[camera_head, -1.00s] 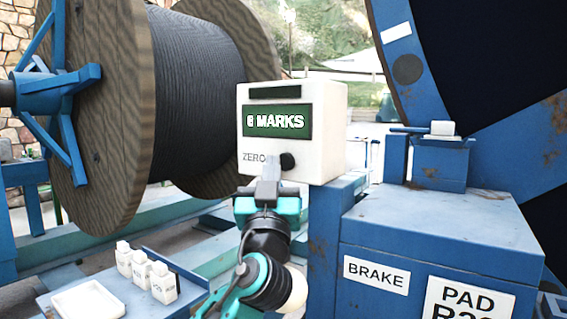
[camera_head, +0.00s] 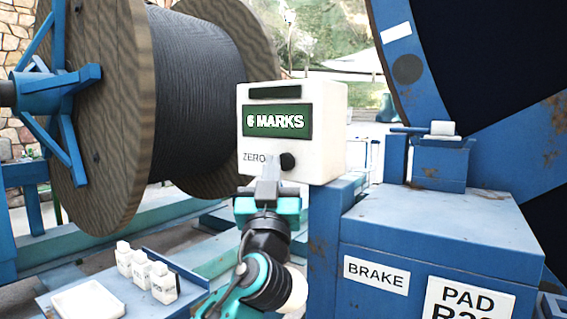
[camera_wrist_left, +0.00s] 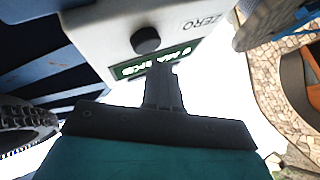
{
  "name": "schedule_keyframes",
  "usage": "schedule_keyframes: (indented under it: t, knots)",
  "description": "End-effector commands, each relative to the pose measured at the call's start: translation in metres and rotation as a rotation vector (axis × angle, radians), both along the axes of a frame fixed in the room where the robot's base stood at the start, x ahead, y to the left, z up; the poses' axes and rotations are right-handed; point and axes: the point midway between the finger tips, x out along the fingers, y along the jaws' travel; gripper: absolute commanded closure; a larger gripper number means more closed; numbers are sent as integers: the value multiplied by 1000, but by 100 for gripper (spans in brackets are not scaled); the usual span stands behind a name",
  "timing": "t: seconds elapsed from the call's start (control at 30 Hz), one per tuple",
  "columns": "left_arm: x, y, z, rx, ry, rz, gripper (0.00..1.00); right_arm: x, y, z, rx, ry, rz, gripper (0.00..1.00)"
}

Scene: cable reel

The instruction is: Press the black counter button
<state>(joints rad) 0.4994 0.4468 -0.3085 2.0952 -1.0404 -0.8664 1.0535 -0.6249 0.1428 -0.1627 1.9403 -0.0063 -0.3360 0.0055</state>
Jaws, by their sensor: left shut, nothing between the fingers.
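The white counter box (camera_head: 325,125) stands on a blue post, its green display reading "6 MARKS". The black counter button (camera_head: 287,161) sits low on its front, right of the word ZERO. My left gripper (camera_head: 270,160) is shut and empty, its fingertips in front of the box, just left of the button in the head view. In the left wrist view the button (camera_wrist_left: 146,40) shows whole, beyond and a little left of the shut fingertips (camera_wrist_left: 160,68). Whether the fingertips touch the box cannot be told. My right gripper is not in view.
A wooden cable reel (camera_head: 110,100) with dark cable stands at the left. A blue cabinet (camera_head: 440,230) labelled BRAKE is at the right, below a large blue wheel (camera_head: 400,70). A tray with several small white bottles (camera_head: 150,275) is at lower left.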

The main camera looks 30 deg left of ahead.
Motion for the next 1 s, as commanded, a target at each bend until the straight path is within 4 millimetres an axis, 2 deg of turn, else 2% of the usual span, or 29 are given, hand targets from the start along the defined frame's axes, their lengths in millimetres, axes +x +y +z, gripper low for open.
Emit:
schedule_keyframes:
  t: [0.5, 1.0]
  knots:
    - [8, -1, -1, -2, -1, 0, 100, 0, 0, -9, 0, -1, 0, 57]
    - [10, -1, 0, 0, 0, 0, 100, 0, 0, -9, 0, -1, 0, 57]
